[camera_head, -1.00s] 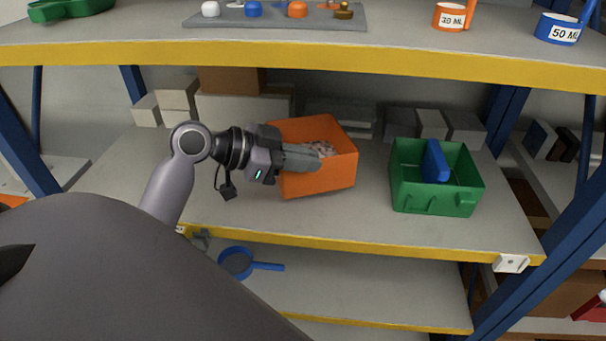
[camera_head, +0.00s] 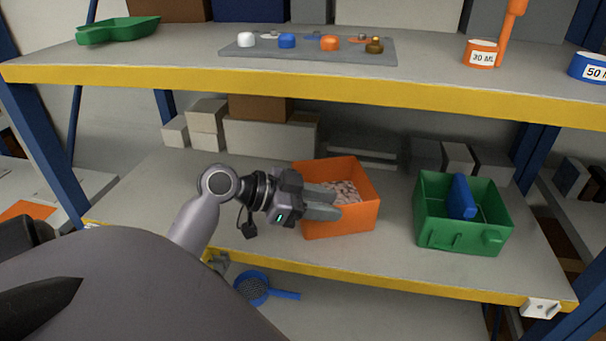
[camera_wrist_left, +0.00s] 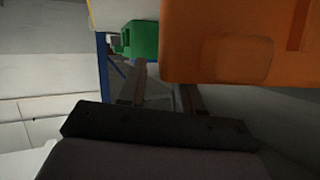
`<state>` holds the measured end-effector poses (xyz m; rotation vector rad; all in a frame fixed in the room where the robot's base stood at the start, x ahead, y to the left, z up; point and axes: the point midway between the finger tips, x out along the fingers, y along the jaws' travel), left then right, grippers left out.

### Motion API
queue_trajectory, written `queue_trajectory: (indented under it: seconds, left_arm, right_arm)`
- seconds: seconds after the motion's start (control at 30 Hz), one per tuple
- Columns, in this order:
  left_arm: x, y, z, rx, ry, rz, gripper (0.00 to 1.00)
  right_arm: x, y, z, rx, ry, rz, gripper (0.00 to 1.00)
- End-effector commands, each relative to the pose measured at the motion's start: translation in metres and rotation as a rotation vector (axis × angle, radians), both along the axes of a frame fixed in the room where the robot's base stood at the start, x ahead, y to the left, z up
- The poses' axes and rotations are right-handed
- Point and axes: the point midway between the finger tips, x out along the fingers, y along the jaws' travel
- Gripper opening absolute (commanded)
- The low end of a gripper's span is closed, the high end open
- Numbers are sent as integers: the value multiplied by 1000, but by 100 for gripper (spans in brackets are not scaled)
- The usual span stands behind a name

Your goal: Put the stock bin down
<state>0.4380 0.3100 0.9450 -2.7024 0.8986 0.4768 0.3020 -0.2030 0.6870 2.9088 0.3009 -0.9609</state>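The stock bin I take to be the orange bin (camera_head: 342,221), with small pale pieces in it, on the middle shelf (camera_head: 390,259). It appears to rest on the shelf near its front edge. My left gripper (camera_head: 328,203) is at its left front side. Its fingers look spread apart, one over the bin's rim and one outside. In the left wrist view the gripper (camera_wrist_left: 160,88) shows two fingers with a gap between them. The bin (camera_wrist_left: 235,45) hides the tip of one finger. My right gripper is not in view.
White and brown boxes (camera_head: 260,135) line the back. The upper shelf's yellow edge (camera_head: 300,91) is overhead. A blue strainer (camera_head: 252,288) lies below.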

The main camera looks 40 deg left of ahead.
Motion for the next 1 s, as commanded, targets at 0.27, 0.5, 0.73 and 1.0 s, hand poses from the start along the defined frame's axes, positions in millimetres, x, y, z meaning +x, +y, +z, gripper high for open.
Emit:
queue_trajectory:
  seconds: [0.27,0.5,0.73,1.0]
  left_arm:
    - [-39,28,18,5,1,1,34]
    - [-69,49,34,3,3,0,34]
    - [-84,59,42,1,1,-1,34]
    - [-86,60,44,1,0,-1,34]
  right_arm:
    - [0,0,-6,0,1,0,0]
    - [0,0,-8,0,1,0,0]
    - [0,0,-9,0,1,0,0]
    - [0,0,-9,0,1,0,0]
